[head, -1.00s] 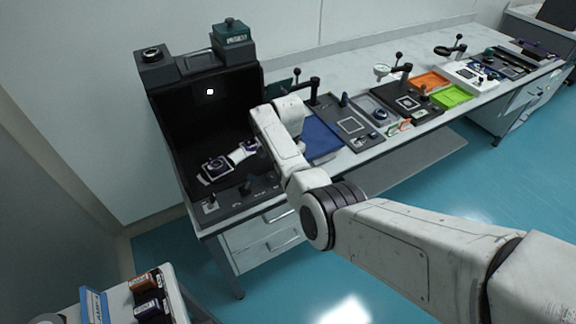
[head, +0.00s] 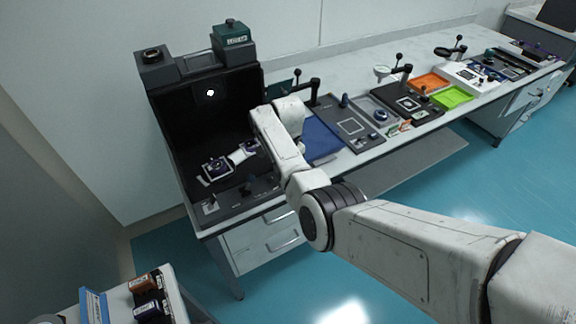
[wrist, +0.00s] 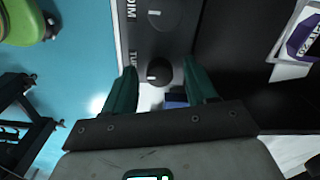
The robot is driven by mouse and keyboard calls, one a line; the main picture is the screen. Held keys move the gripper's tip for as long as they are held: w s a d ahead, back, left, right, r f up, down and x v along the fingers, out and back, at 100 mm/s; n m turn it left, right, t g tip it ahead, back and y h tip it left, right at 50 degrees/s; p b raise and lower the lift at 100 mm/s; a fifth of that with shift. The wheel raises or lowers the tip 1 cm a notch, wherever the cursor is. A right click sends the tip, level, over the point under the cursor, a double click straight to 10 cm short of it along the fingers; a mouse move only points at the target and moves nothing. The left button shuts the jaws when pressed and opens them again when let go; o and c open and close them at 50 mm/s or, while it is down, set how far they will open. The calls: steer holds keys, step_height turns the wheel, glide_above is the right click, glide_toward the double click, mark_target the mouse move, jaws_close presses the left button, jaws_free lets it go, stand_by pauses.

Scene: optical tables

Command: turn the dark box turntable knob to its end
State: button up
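The dark box (head: 185,115) stands at the left end of the bench, with a black inside and a lit spot on its back wall. Its front panel (wrist: 140,40) shows in the wrist view with two round dark knobs. The turntable knob (wrist: 158,71), by a partly covered label starting "TU", has a white pointer mark turned to the left. My gripper (wrist: 160,70) is open, with one green finger on each side of this knob. I cannot tell whether either finger touches it. In the head view my arm hides the gripper.
The other knob (wrist: 163,14), labelled "DIM", sits beside the turntable knob. White and purple items (head: 217,168) lie inside the box. A blue mat (head: 322,140) and dark instrument plates (head: 350,125) lie to the right. A small cart (head: 178,300) stands at the lower left.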

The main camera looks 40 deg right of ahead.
step_height(320, 180, up, 11)
steer(key=shift+b, duration=0.3)
stand_by(0.4)
steer(key=shift+f, duration=0.15)
